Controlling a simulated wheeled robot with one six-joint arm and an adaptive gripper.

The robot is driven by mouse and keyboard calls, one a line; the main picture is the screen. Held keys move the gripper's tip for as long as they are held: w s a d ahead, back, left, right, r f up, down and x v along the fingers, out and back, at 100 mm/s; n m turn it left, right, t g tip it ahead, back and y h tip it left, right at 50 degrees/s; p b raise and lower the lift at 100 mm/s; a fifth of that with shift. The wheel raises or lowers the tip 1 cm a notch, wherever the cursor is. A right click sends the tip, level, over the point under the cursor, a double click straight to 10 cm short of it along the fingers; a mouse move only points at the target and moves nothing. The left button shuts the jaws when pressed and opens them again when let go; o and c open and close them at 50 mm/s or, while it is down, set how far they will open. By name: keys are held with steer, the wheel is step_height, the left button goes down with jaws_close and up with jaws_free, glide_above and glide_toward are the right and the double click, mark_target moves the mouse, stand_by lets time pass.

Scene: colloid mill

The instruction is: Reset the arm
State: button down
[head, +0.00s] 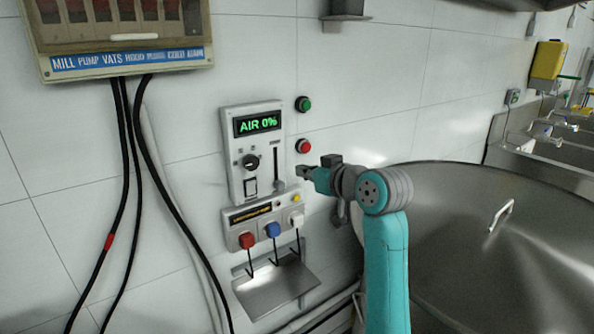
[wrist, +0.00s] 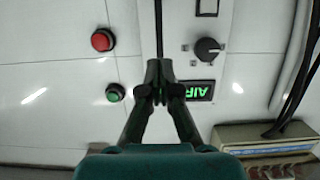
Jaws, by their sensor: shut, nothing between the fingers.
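My gripper (head: 302,172) is at the end of my teal and grey arm, in front of the right edge of a wall control panel (head: 237,153). In the wrist view my gripper (wrist: 158,66) has its fingertips together, with nothing between them. The panel has a green display (head: 258,123) reading "AIR 0%", a black knob (head: 249,161), a rocker switch (head: 250,187) and a vertical slider slot (head: 276,165). In the wrist view the fingertips overlap the slot's line. I cannot tell whether they touch the panel.
A green button (head: 303,104) and a red button (head: 303,146) sit on the wall beside the panel. A lower box (head: 262,213) has red, blue and white plugs above a metal tray (head: 275,288). A large steel vat (head: 450,205) stands right. Black cables (head: 127,190) hang left.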

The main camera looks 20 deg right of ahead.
steer(key=shift+s, duration=0.25)
stand_by(0.3)
steer(key=s+f+m+h, duration=0.1)
steer(key=s+f, duration=0.4)
steer(key=f, duration=0.4)
steer(key=s+f+m+h, duration=0.1)
steer(key=s+f, duration=0.3)
steer(key=f, duration=0.6)
steer(key=s+f+m+h, duration=0.1)
steer(key=s+f+m, duration=0.1)
steer(key=s+f, duration=0.5)
steer(key=s+a+f+h, duration=0.1)
steer(key=s+f, duration=1)
steer(key=s, duration=0.2)
steer(key=a+f+v, duration=0.1)
steer(key=f+v, duration=0.1)
steer(key=v, duration=1.2)
steer(key=s+a+f+v, duration=0.1)
steer(key=f+v, duration=0.2)
steer(key=v, duration=1.1)
steer(key=shift+s+a+h, duration=0.15)
steer(key=shift+s+h, duration=0.15)
steer(key=shift+s, duration=0.3)
